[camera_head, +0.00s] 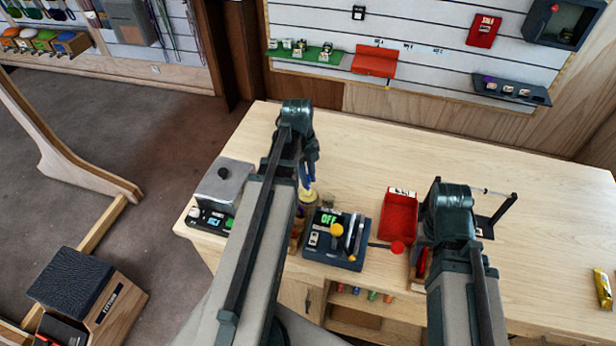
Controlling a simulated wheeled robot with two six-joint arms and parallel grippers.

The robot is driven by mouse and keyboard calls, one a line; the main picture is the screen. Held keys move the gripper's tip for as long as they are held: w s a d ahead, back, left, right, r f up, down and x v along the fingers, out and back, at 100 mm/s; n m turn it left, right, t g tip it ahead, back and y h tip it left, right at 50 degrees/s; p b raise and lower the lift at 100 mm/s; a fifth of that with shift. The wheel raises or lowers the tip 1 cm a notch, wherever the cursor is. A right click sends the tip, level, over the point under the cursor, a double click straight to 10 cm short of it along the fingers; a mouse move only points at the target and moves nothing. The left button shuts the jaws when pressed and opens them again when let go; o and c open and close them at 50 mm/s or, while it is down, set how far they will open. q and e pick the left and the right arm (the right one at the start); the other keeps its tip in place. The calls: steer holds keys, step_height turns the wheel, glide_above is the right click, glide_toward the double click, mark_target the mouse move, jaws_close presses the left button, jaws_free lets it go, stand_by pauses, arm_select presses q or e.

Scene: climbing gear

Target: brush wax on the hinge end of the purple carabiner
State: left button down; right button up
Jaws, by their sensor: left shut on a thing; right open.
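My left gripper (309,170) points down over the near left part of the table. It is shut on a slim blue-handled thing (307,184), which looks like the brush. Its lower end is at a small yellowish round thing (308,196), perhaps the wax pot; I cannot tell if they touch. To the right is a dark blue fixture (325,252) with silver-grey parts, a yellow knob and a green "OFF" label. I cannot make out the purple carabiner. My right gripper (450,200) is over the right part of the table, open, its fingertips hidden by its own arm.
A red tray (398,218) stands between my arms, with a red knob (397,247) before it. A grey lidded box (223,183) is at the table's left edge. A black bracket (497,217) with a thin rod stands right of my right arm. The table's back (400,150) is clear.

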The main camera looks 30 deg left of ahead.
arm_select(q)
steer(key=shift+r+p, duration=2.9)
steer(key=shift+r, duration=0.3)
steer(key=shift+f, duration=0.1)
